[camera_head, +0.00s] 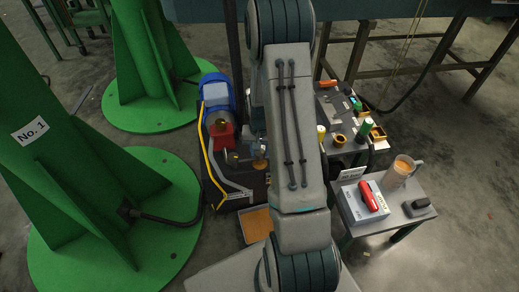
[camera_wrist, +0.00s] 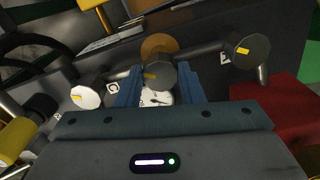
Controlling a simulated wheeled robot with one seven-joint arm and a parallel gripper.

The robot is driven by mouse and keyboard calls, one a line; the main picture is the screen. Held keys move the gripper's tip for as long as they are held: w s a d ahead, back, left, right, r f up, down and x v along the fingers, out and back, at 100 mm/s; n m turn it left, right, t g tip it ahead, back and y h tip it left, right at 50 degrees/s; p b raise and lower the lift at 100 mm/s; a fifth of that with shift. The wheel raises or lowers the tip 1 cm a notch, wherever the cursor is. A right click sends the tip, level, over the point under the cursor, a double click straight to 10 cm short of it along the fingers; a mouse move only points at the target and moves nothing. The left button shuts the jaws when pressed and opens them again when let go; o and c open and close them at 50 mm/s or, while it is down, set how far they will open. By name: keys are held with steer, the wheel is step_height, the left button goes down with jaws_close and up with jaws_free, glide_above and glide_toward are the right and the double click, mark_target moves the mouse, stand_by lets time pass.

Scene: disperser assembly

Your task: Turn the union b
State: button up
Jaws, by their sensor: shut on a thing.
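In the wrist view, my gripper (camera_wrist: 157,88) has its two blue fingers on either side of a round grey cap with a small yellow mark, which I take to be union b (camera_wrist: 160,75). The gripper is shut on it. A pale piece with dark marks shows between the fingers just below the cap; I cannot make it out. A similar round part with a yellow mark (camera_wrist: 252,50) stands to the right, and another with a white face (camera_wrist: 85,97) to the left. In the head view my own arm hides the gripper and the union.
A red block (camera_wrist: 275,115) is close at the right of the wrist view. In the head view the blue-topped machine (camera_head: 217,92) stands left of my arm, with an orange tray (camera_head: 257,224) below. A small table (camera_head: 410,225) holds a box and a jug at the right.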

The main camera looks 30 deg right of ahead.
mark_target(259, 153)
steer(key=shift+a, duration=0.1)
steer(key=o, duration=1)
steer(key=shift+r, duration=0.1)
steer(key=shift+r, duration=0.35)
step_height(259, 153, up, 13)
steer(key=p, duration=0.5)
